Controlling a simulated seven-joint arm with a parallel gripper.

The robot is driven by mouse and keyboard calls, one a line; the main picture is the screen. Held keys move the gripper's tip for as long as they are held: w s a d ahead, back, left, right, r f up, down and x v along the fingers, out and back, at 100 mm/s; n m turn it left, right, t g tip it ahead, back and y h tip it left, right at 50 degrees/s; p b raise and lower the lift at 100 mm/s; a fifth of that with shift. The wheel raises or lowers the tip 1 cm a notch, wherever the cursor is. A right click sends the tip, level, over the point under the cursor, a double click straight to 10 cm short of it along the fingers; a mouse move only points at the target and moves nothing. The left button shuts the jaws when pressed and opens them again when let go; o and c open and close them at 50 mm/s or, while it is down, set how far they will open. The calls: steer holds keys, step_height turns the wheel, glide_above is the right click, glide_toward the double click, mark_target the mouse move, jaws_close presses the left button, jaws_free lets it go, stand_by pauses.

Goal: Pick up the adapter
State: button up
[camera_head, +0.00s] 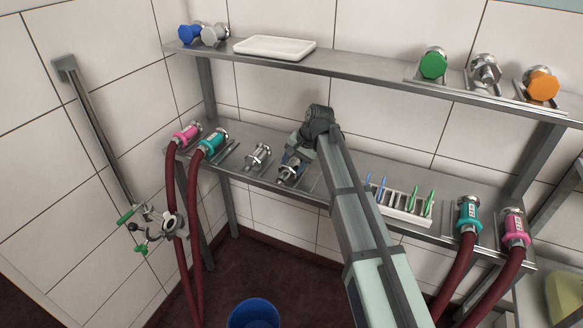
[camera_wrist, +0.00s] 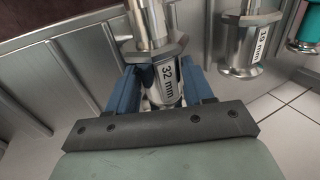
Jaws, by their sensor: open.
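A silver metal adapter (camera_wrist: 166,82) marked "32 mm" stands between the two blue fingers of my gripper (camera_wrist: 160,74) in the wrist view. The fingers are open, one on each side of it; I cannot tell whether either touches it. In the head view this adapter (camera_head: 287,174) lies on the lower shelf, partly hidden by my gripper (camera_head: 292,160). A second silver adapter (camera_head: 257,156) lies just left of it in the head view. It also shows at the upper right of the wrist view (camera_wrist: 245,40), with a partly readable mm label.
The lower shelf (camera_head: 240,137) also holds pink and teal hose couplings (camera_head: 214,145) at left and a white rack (camera_head: 402,207) with blue and green items at right. The upper shelf (camera_head: 350,72) carries a white tray (camera_head: 274,47) and coloured fittings (camera_head: 433,63).

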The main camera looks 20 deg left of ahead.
mark_target(289, 162)
steer(key=c, duration=0.9)
steer(key=shift+r, duration=0.15)
steer(key=shift+r, duration=0.25)
steer(key=r, duration=0.3)
steer(key=shift+s, duration=0.25)
steer(key=s, duration=1.7)
steer(key=shift+s+d+f, duration=0.1)
steer(key=shift+s, duration=0.1)
